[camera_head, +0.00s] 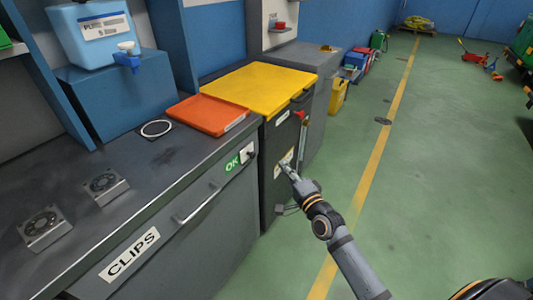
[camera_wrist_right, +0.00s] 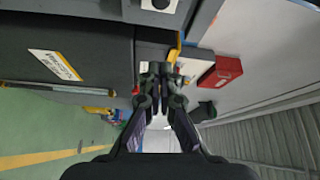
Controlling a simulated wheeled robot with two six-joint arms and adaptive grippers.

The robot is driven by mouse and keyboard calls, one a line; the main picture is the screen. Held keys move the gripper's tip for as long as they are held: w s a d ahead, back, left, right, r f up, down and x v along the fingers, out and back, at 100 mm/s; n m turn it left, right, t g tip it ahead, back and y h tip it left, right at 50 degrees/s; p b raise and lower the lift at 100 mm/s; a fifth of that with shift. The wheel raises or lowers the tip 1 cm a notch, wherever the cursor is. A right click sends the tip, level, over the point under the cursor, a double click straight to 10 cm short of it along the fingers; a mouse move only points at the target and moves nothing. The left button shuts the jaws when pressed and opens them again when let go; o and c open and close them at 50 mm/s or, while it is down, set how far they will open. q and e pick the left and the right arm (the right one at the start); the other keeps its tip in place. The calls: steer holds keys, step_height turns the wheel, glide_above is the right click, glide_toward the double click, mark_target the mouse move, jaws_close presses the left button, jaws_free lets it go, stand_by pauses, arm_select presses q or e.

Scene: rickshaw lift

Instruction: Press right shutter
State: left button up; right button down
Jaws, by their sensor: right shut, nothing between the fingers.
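My right gripper (camera_head: 289,170) reaches in from the lower right in the head view, in front of the dark cabinet (camera_head: 274,190) under the yellow top. Its fingers are together and hold nothing; they also show closed in the right wrist view (camera_wrist_right: 160,75). The fingertips overlap a white label on the cabinet front, and I cannot tell whether they touch it. A white plate with a black button (camera_head: 249,153) sits beside the green OK sign, left of the gripper. I cannot pick out anything marked as the right shutter. My left gripper is out of view.
The workbench (camera_head: 130,170) carries an orange tray (camera_head: 208,114), two fan units and a blue canister (camera_head: 92,32). A yellow panel (camera_head: 262,88) tops the dark cabinet. A red-tipped lever (camera_head: 299,116) stands at its right edge. Open green floor (camera_head: 430,150) lies right.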

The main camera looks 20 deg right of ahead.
mark_target(250, 154)
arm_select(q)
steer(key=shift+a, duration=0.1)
arm_select(e)
steer(key=shift+s+a+r, duration=0.1)
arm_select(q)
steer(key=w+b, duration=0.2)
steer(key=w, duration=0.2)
arm_select(e)
steer(key=w+a, duration=0.5)
steer(key=w, duration=0.3)
steer(key=shift+f, duration=0.2)
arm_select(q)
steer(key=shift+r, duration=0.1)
